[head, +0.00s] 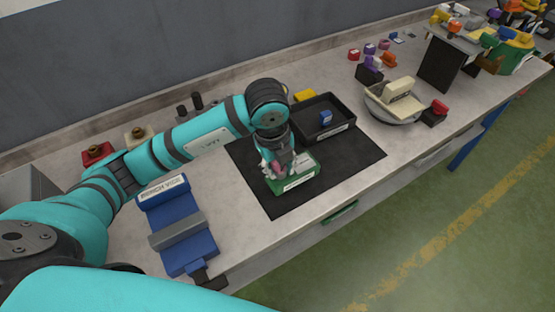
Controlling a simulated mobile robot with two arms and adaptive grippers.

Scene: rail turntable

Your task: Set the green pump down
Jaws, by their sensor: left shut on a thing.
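The green pump (298,182) is a green block with a white label on its front. It is at the black mat (350,170) on the bench, near the mat's middle. My left gripper (281,168) comes down from above and is shut on the pump; the fingers partly hide its top. I cannot tell whether the pump's underside touches the mat. My right gripper is not in view.
A black tray (343,128) holding a blue part (325,118) stands behind the pump. A blue bench vice (180,228) is at the left. A round grey bowl-like stand (395,106) with a cream block is right of the tray. The mat's right part is clear.

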